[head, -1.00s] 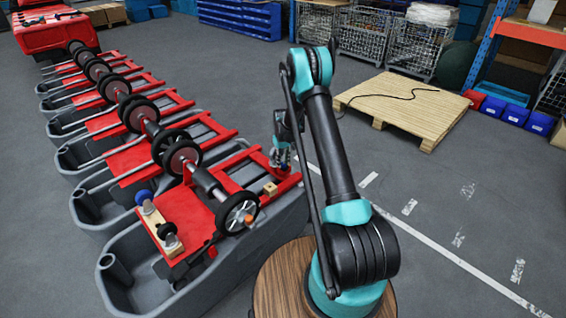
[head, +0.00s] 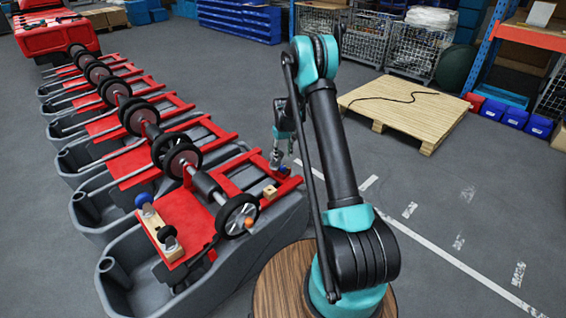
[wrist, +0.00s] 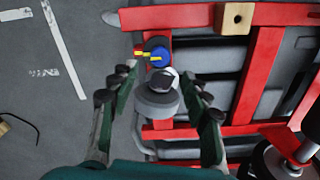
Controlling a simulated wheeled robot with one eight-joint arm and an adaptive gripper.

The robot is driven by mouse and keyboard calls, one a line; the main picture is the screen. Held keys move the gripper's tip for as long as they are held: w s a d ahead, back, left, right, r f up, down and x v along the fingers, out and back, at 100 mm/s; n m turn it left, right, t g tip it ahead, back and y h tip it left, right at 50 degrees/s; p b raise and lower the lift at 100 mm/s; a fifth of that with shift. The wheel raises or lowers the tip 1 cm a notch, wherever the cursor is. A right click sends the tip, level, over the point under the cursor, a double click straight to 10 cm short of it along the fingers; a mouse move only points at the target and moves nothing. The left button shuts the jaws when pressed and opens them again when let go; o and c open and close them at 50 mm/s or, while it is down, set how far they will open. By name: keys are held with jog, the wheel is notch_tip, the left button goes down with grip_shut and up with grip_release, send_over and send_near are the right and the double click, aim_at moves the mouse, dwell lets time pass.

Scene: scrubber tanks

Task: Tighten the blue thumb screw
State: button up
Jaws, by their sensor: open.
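The blue thumb screw (wrist: 160,56) shows in the wrist view as a small blue round part at the end of the red frame (wrist: 190,16), beside small yellow and red parts. My gripper (wrist: 162,76) is open, its two dark fingers spread apart, with the screw just beyond the fingertips. A grey round part (wrist: 156,100) with a dark top lies between the fingers; I cannot tell what it is. In the head view my gripper (head: 278,160) points down at the frame's right end, and I cannot make out the screw there.
A wooden block (wrist: 236,18) sits on the frame. Grey tanks (head: 285,215) stand in a row with red frames and black wheels on a shaft. A blue ball knob (head: 143,200) is at the front left. Bare floor and a pallet (head: 405,105) lie to the right.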

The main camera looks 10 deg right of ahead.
jog(key=shift+r, duration=2.75)
jog(key=s+d+r+m+t, duration=0.1)
jog(key=s+d+r, duration=0.1)
jog(key=s+r, duration=0.65)
jog(key=s+d+r+m+t, duration=0.1)
jog(key=s+r, duration=0.5)
jog(key=s, duration=0.5)
jog(key=s+d+f+m+t, duration=0.1)
jog(key=s+f+m+t, duration=0.1)
jog(key=s, duration=2.1)
jog(key=shift+s+d, duration=0.15)
jog(key=shift+d, duration=0.25)
